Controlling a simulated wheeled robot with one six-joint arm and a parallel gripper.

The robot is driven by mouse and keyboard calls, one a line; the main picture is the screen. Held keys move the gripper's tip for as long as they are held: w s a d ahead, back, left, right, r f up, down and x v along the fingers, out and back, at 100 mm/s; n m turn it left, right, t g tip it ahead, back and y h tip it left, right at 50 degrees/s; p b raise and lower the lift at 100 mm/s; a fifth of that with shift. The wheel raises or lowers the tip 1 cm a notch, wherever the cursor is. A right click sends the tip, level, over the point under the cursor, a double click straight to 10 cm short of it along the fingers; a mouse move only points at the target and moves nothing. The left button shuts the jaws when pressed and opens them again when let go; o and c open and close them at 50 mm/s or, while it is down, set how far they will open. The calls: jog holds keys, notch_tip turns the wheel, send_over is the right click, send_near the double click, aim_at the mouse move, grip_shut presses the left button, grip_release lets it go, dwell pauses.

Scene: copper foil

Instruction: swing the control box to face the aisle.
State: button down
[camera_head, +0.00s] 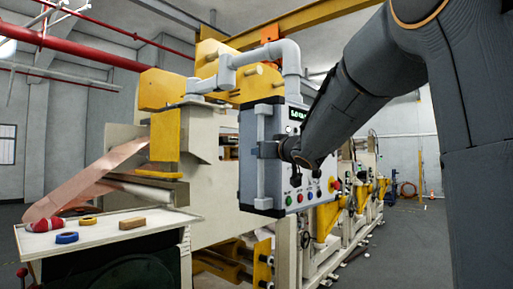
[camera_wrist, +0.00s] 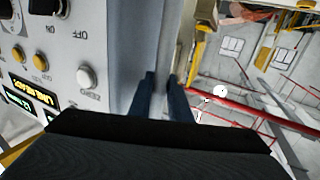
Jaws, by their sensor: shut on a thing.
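The control box (camera_head: 298,160) hangs from a grey pipe arm (camera_head: 240,62) in the middle of the head view. Its button panel, with a small lit display and coloured buttons, faces right, partly hidden by my arm. A grey vertical bar handle (camera_head: 261,181) runs along the box's left side. My gripper (camera_head: 268,150) is at the middle of this handle, shut on it. In the wrist view the fingers (camera_wrist: 164,92) stand on both sides of the handle (camera_wrist: 170,50), with the tilted panel (camera_wrist: 60,50) on the left.
A cream and yellow machine (camera_head: 205,165) stands behind and left of the box, with copper foil (camera_head: 95,180) running down from it. A side table (camera_head: 105,233) at lower left holds tape rolls, a red roll and a wooden block. Open floor (camera_head: 405,240) lies at right.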

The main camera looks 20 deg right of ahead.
jog(key=shift+s+d+f+p, duration=0.1)
jog(key=shift+s+d+p, duration=0.5)
jog(key=shift+d, duration=0.25)
jog(key=c, duration=1.8)
grip_release()
jog(key=shift+d, duration=0.1)
jog(key=shift+o, duration=0.8)
jog(key=shift+s, duration=0.1)
jog(key=shift+r, duration=0.2)
jog(key=s+b, duration=0.1)
jog(key=s, duration=0.6)
jog(key=shift+s+d+f, duration=0.15)
jog(key=shift+s+d, duration=0.2)
